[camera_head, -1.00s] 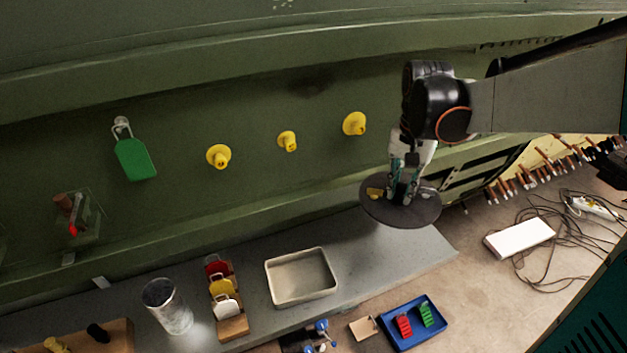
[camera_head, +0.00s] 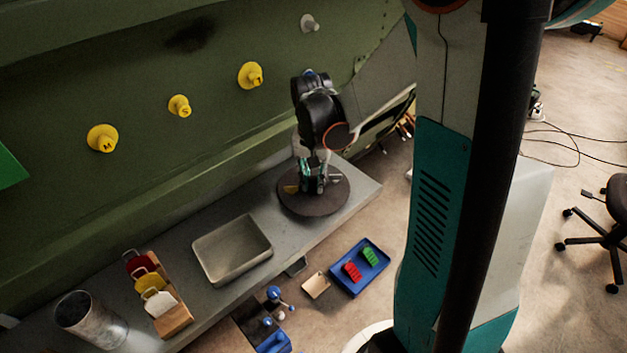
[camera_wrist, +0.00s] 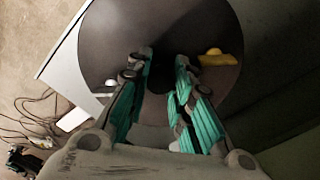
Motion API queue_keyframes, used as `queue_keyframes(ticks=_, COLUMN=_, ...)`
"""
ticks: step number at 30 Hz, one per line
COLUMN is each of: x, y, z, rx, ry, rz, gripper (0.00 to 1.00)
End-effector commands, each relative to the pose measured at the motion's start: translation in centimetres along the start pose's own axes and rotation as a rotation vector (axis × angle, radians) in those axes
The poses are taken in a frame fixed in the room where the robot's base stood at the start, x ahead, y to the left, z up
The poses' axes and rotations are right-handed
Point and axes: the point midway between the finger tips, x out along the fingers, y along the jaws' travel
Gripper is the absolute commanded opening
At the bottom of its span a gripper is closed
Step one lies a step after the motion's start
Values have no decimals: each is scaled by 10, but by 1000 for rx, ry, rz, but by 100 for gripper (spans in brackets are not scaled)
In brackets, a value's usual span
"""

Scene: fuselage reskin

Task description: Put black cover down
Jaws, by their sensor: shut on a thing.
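The black cover (camera_head: 330,198) is a round dark disc with a small yellow piece on it. In the head view it is over the right end of the grey bench (camera_head: 362,187); I cannot tell whether it touches the bench top. My gripper (camera_head: 312,190) points down at the cover's middle and is shut on its centre part, which the fingers mostly hide. In the wrist view the cover (camera_wrist: 215,25) spreads beyond the green-padded fingers of my gripper (camera_wrist: 160,85), with the pale bench edge at its left.
A grey metal tray (camera_head: 232,250) stands on the bench left of the cover. Farther left are a rack with coloured tags (camera_head: 165,312) and a metal cylinder (camera_head: 90,318). A blue tray (camera_head: 360,267) lies in front of the bench. Yellow plugs (camera_head: 250,75) stick out of the green panel behind.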

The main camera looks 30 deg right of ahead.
Motion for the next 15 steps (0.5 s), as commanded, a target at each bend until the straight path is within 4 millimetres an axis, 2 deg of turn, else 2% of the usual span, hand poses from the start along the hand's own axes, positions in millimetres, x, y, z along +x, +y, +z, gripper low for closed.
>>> queue_keyframes(ticks=9, x=2, y=0, z=0, rx=0, ry=0, rz=0, gripper=0)
queue_keyframes(ticks=10, x=2, y=0, z=0, rx=0, ry=0, rz=0, gripper=25)
queue_keyframes(ticks=12, x=1, y=0, z=0, rx=0, ry=0, rz=0, gripper=40)
queue_keyframes(ticks=15, x=1, y=0, z=0, rx=0, ry=0, rz=0, gripper=40)
